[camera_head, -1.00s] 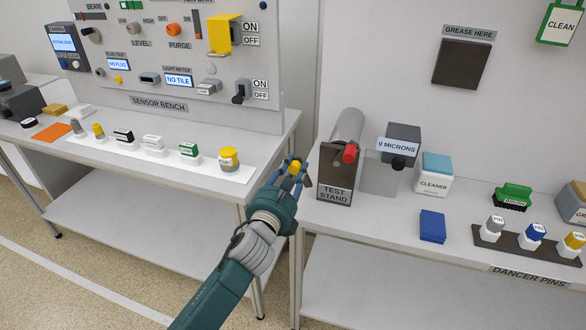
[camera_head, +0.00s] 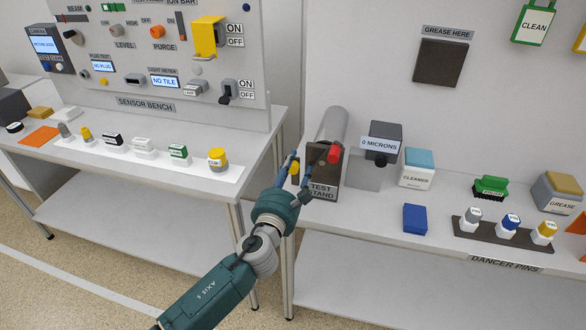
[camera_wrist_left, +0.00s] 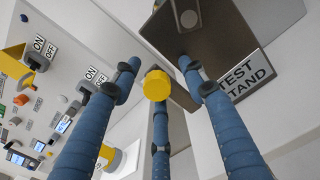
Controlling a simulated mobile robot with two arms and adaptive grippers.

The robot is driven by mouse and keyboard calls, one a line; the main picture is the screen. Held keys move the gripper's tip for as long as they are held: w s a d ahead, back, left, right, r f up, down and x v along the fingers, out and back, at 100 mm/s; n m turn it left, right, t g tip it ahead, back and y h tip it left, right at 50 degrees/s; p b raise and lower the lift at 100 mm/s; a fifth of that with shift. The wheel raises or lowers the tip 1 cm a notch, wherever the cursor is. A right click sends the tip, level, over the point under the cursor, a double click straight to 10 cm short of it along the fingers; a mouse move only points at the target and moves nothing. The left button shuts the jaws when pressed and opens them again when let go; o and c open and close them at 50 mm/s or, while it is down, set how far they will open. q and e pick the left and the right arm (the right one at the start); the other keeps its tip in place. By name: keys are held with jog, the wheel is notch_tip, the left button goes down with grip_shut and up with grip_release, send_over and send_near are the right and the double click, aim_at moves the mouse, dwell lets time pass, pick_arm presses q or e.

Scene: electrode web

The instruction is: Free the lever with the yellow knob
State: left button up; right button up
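The yellow knob (camera_wrist_left: 156,84) is in the middle of the left wrist view, between the spread blue fingers of my left gripper (camera_wrist_left: 158,75). The two upper fingers stand apart on either side of it, and the third finger is below and behind it. I see no finger clearly closed on it. In the head view, my left gripper (camera_head: 297,176) is at the left side of the dark test stand (camera_head: 325,172), with a little yellow showing between its fingers. The lever's shaft is hidden. My right gripper is not in view.
The stand carries a grey cylinder (camera_head: 334,124) and a red knob (camera_head: 334,153). A micron gauge (camera_head: 380,144), cleaner (camera_head: 417,170) and blue block (camera_head: 415,219) are to the right. The sensor bench (camera_head: 225,186) is to the left, across a narrow gap.

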pick_arm(q)
jog(key=shift+s+a, duration=0.15)
jog(key=v, duration=1.1)
jog(key=shift+s, duration=0.3)
